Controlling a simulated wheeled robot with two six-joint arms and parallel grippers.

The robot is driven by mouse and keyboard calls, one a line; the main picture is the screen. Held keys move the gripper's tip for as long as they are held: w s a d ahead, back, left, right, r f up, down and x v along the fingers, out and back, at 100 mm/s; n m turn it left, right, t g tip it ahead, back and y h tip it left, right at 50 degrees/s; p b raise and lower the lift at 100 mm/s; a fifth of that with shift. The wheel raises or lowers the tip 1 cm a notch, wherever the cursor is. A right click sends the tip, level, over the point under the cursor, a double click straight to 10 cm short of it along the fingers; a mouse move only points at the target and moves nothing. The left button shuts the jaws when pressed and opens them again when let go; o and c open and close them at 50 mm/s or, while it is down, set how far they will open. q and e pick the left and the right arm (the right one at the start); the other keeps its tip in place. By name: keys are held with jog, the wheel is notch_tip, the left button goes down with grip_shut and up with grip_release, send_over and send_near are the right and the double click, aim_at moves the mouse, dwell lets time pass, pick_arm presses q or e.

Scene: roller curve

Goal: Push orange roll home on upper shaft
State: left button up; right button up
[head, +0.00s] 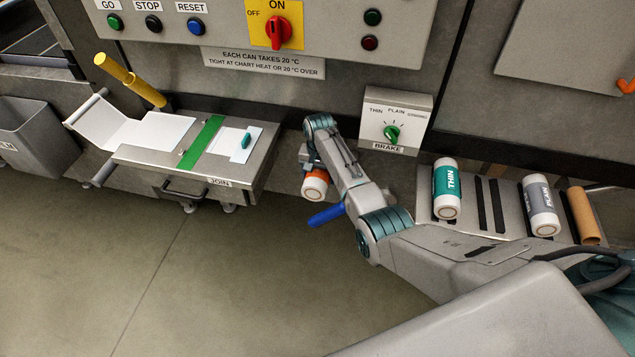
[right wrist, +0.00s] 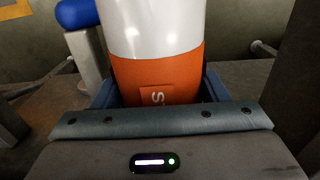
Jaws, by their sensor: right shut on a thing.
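The orange roll (head: 315,184) has an orange label and white ends. The upper shaft cannot be made out; the roll and my arm cover that area. My left gripper is not in view.
A blue handle (head: 326,216) sticks out just below the roll. A rack (head: 490,212) at right holds a teal THIN roll (head: 446,188), a grey PLAIN roll (head: 540,205) and a brown tube (head: 583,217). A metal table (head: 150,158) stands at left. The floor in front is clear.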

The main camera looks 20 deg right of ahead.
jog(key=shift+w+d+f+b, duration=0.1)
jog(key=shift+w+d+b, duration=0.25)
jog(key=shift+w+b, duration=0.2)
jog(key=shift+w+d+b, duration=0.35)
jog(key=shift+w+b, duration=0.15)
jog(key=shift+w, duration=0.05)
jog(key=shift+w+d+b, duration=0.35)
jog(key=shift+w+b, duration=0.15)
jog(key=shift+b, duration=0.1)
jog(key=shift+w+d, duration=0.1)
jog(key=shift+w, duration=0.05)
jog(key=o, duration=1.4)
